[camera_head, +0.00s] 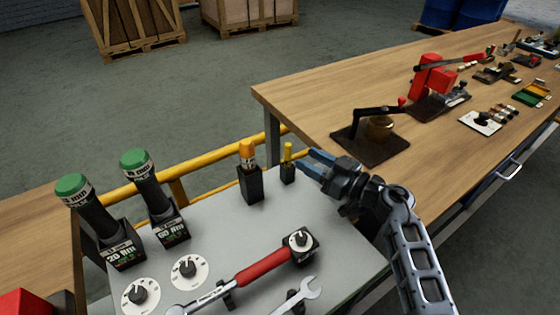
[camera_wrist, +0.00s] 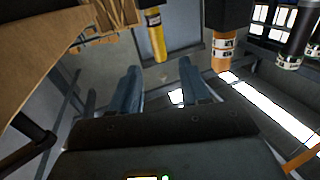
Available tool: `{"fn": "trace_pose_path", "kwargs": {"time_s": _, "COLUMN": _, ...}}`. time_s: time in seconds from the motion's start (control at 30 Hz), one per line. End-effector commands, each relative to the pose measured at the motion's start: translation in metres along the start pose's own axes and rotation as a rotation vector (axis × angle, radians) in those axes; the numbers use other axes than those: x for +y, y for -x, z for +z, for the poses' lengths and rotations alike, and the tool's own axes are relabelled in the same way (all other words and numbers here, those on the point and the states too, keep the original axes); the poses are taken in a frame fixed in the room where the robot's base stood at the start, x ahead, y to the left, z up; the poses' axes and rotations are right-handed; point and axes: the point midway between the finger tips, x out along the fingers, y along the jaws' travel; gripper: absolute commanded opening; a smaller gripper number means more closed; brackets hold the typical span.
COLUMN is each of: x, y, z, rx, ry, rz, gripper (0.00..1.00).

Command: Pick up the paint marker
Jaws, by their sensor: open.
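A slim yellow pen-like thing, which looks like the paint marker (camera_head: 288,152), stands upright in a small black holder (camera_head: 288,173) at the back right of the grey panel. It also shows in the wrist view (camera_wrist: 157,40), ahead of the gap between my fingers. My gripper (camera_head: 313,162) is open and empty just right of the marker, its blue fingers pointing left toward it. The fingers also show in the wrist view (camera_wrist: 159,66). They do not appear to touch the marker. The marker's lower part is hidden in its holder.
A thicker orange-topped stick (camera_head: 247,154) stands in a black holder just left. Two green-capped tools (camera_head: 137,160) stand further left. A torque wrench (camera_head: 262,265) and a spanner (camera_head: 300,296) lie in front. A yellow rail (camera_head: 190,174) runs behind the panel; a wooden workbench (camera_head: 310,95) is behind right.

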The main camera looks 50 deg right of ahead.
Motion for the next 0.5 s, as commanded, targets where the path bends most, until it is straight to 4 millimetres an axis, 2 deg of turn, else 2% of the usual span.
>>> {"fn": "trace_pose_path", "kwargs": {"time_s": 0.37, "x": 0.001, "y": -0.032, "z": 0.0, "rx": -0.001, "ry": -0.001, "rz": -0.001, "gripper": 0.46}}
{"fn": "trace_pose_path", "kwargs": {"time_s": 0.5, "x": 0.001, "y": -0.049, "z": 0.0, "rx": -0.001, "ry": -0.001, "rz": -0.002, "gripper": 0.46}}
